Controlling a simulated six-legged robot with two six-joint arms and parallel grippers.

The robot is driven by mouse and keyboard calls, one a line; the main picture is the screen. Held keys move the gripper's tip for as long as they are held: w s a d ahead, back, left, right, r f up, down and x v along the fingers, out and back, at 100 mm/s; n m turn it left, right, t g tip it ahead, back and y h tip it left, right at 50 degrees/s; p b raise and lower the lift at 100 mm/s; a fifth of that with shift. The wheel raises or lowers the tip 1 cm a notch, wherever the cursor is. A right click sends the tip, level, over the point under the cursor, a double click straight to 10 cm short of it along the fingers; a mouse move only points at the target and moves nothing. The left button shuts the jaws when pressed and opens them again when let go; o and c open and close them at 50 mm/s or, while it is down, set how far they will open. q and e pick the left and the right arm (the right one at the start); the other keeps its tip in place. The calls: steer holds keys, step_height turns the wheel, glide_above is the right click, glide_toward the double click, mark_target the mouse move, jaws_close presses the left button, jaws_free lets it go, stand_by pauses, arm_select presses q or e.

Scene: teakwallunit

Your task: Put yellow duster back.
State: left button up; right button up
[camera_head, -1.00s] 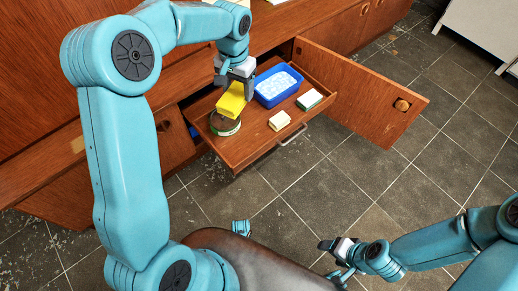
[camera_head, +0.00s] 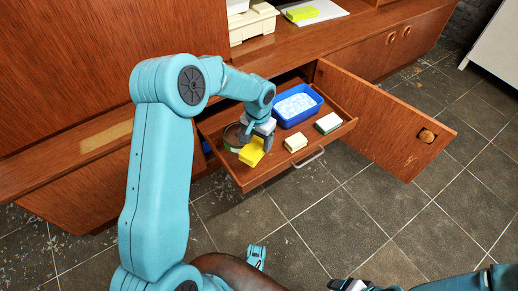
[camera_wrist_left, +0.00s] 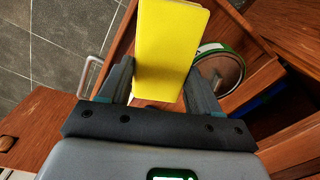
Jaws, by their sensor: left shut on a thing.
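The yellow duster (camera_head: 251,152) is a bright yellow block held in my left gripper (camera_head: 262,136) over the front left part of the open drawer (camera_head: 249,183). In the left wrist view the duster (camera_wrist_left: 169,45) sits between the two fingers of the left gripper (camera_wrist_left: 155,85). Whether its lower end touches the drawer floor I cannot tell. A round green-rimmed tin (camera_head: 234,136) is just beside it, partly hidden by the arm. My right gripper (camera_head: 346,285) is at the bottom edge, largely cut off, away from the drawer.
The drawer also holds a blue tray (camera_head: 297,106) with white contents and two small sponges (camera_head: 295,143) (camera_head: 328,122). An open cabinet door (camera_head: 385,118) stands to its right. A yellow-green block (camera_head: 301,13) lies on the counter above. Tiled floor in front is clear.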

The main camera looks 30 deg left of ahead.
mark_target(259, 143)
arm_select(q)
step_height(259, 143, down, 4)
steer(key=shift+f+b, duration=0.1)
steer(key=shift+b, duration=0.5)
steer(key=shift+w, duration=0.1)
steer(key=shift+r, duration=0.2)
steer(key=shift+f+b, duration=0.45)
steer(key=shift+f, duration=0.2)
steer(key=o, duration=0.9)
steer(key=shift+d, duration=0.1)
steer(key=shift+o, duration=0.2)
